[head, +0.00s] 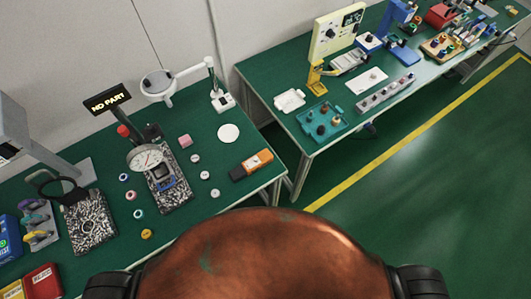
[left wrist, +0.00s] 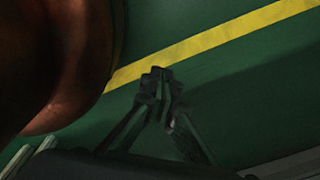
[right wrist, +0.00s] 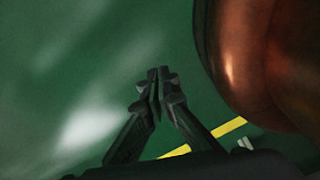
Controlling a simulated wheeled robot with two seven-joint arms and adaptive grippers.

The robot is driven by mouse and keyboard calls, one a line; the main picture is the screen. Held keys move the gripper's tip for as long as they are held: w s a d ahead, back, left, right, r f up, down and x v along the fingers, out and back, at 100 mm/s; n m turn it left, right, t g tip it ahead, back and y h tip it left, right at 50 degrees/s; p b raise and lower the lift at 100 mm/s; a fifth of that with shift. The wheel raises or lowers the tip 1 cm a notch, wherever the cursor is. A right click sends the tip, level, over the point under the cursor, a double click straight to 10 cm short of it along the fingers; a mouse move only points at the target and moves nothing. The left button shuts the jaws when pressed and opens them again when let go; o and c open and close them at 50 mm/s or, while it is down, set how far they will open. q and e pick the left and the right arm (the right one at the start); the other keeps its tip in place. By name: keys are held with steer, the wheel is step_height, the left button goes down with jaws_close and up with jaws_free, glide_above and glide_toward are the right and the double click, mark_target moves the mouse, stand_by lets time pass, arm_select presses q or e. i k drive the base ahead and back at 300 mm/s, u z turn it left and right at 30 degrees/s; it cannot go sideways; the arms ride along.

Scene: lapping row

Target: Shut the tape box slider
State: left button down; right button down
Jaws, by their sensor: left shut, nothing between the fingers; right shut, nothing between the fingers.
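An orange and black oblong box (head: 251,165) lies near the front right edge of the near green table (head: 215,187); it may be the tape box. I cannot make out how its slider stands at this size. My left gripper (left wrist: 161,76) shows in the left wrist view, shut and empty, above the green floor. My right gripper (right wrist: 158,76) shows in the right wrist view, also shut and empty above the floor. Neither gripper shows in the head view, and both are away from the box.
A dial gauge (head: 146,157) stands on a granite-like block, with several small round pieces around it. A lamp magnifier (head: 158,85) and a white disc (head: 229,133) are behind the box. A second table (head: 310,135) stands right, past a gap. Yellow line (head: 395,140) marks open floor.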

mark_target(254, 160)
steer(key=u, duration=1.05)
steer(key=k, duration=0.95)
steer(key=z, duration=1.05)
steer(key=i, duration=0.5)
steer(key=z, duration=0.05)
